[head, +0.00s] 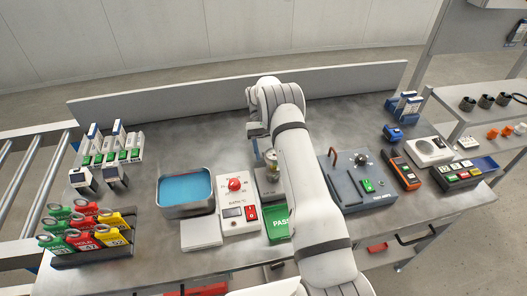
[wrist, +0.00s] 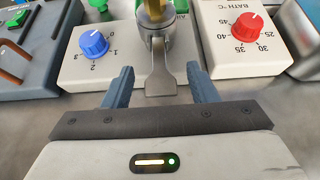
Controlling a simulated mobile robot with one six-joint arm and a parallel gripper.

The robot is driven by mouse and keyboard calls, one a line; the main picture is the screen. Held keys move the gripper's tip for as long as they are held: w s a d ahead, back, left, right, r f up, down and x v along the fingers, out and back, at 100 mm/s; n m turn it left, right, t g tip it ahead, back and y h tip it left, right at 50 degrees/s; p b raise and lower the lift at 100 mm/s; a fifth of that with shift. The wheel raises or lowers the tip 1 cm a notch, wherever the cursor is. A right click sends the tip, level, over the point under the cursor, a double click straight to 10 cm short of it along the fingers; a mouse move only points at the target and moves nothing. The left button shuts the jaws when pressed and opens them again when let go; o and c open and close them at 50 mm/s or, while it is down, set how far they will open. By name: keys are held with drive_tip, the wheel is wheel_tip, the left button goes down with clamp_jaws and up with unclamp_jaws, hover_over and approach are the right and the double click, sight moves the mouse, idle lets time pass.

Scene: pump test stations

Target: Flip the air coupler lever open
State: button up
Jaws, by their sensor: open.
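The air coupler (wrist: 157,22) is a metal fitting with a brass-coloured part, at the top middle of the wrist view. It also shows in the head view (head: 270,160), partly hidden by my arm. Its grey lever (wrist: 162,82) points from the fitting toward my gripper and widens into a flat paddle. My gripper (wrist: 160,74) is open, with one blue-grey finger on each side of the lever. Gaps show between the lever and both fingers. Whether the fingers are level with the lever in height I cannot tell.
In the head view, a blue water bath (head: 186,190) stands left and a grey pump case (head: 345,185) right. Bare bench lies behind.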

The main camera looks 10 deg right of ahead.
wheel_tip(320, 180, up, 10)
drive_tip(key=p, duration=0.8)
